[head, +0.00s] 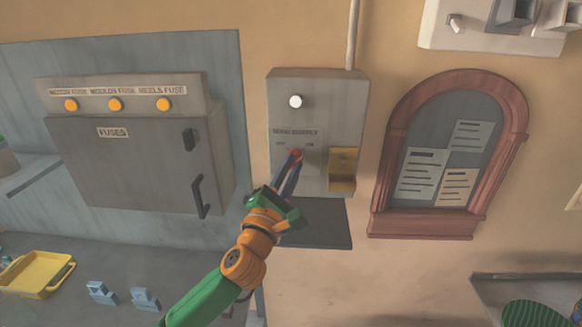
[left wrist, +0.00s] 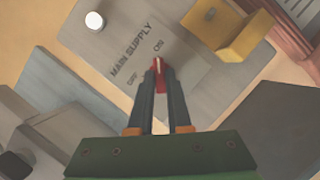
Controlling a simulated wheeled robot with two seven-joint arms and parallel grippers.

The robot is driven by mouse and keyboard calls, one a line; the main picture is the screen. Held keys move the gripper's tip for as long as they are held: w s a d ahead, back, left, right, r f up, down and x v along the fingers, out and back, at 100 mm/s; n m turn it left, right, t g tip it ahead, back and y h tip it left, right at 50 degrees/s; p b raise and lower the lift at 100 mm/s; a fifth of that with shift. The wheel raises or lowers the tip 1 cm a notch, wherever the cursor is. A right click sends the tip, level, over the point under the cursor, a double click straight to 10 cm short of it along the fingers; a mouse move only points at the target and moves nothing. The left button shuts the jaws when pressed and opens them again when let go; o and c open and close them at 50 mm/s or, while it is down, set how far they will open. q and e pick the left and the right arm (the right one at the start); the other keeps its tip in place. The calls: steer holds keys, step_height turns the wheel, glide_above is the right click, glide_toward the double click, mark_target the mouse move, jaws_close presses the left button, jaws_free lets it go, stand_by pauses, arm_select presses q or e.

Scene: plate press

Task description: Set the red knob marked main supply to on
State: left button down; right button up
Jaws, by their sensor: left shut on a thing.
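The red knob (head: 296,153) sits on the grey main supply box (head: 345,95) on the wall. In the left wrist view the red knob (left wrist: 158,64) shows between my fingertips, below the words MAIN SUPPLY and near the OFF and ON marks. A pale line on the knob points up the picture, between the two marks. My left gripper (head: 293,160) is shut on the knob, and it also shows in the left wrist view (left wrist: 157,72). The fingers hide part of the knob. My right gripper is not in view.
A white round lamp (head: 295,101) is above the knob and a brass-coloured fitting (head: 342,170) is to its right. A grey fuse cabinet (head: 130,150) is at left, a framed notice board (head: 455,220) at right. A dark shelf (head: 320,230) lies below the box.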

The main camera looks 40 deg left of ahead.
arm_select(q)
steer(key=c, duration=0.9)
jaws_free()
steer(key=shift+o, duration=0.2)
steer(key=shift+w+a+f, duration=0.1)
steer(key=b+v, duration=0.1)
steer(key=v, duration=0.6)
